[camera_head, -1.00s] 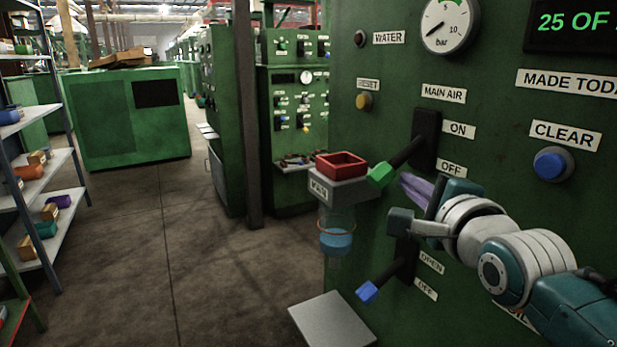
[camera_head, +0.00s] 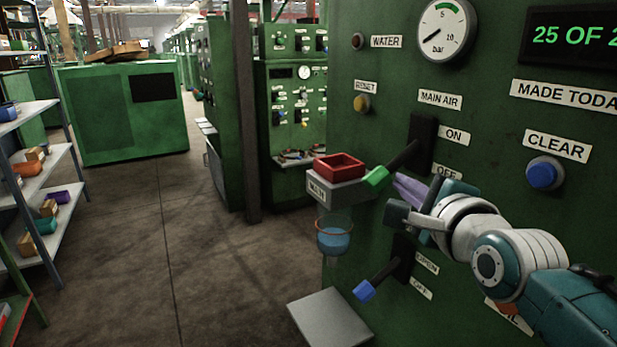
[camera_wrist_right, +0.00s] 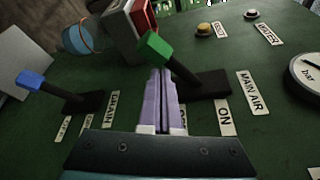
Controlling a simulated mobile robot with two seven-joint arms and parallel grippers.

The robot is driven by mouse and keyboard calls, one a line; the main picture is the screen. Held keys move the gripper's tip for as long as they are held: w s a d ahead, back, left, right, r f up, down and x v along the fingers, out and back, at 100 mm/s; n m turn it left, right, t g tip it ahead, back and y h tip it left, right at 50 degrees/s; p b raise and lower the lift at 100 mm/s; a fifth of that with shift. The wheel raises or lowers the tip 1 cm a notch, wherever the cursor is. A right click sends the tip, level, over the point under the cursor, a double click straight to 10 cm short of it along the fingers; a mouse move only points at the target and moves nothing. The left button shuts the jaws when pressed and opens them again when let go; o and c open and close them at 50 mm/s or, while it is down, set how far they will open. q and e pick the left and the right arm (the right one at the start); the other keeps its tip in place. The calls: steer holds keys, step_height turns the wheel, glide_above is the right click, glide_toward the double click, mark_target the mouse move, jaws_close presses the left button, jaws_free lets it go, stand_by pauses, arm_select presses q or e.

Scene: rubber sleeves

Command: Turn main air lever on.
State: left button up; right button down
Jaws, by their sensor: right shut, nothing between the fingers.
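The main air lever (camera_head: 404,156) sticks out of a black plate on the green panel, between the MAIN AIR label (camera_head: 440,99) and the OFF label (camera_head: 446,172). Its green knob (camera_head: 377,178) points out and down, on the OFF side; the ON label (camera_head: 454,137) is higher. My right gripper (camera_head: 398,180) has its purple fingers shut and empty, just below the lever near the knob. In the right wrist view the fingertips (camera_wrist_right: 160,72) lie beside the green knob (camera_wrist_right: 155,47). I cannot tell whether they touch. My left gripper is out of view.
A lower lever with a blue knob (camera_head: 364,291) sticks out below my right gripper. A grey plate (camera_head: 328,318) juts out lower. The CLEAR button (camera_head: 542,173) is to the right.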

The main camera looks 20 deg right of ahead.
step_height(320, 180, up, 6)
steer(key=a+m+g+y+p, duration=0.1)
steer(key=m+y+p, duration=0.2)
steer(key=m+p, duration=0.4)
steer(key=p, duration=0.5)
steer(key=shift+r+g+y, duration=0.15)
steer(key=shift+g+y, duration=0.25)
steer(key=shift+r+p, duration=0.8)
steer(key=shift+p, duration=0.25)
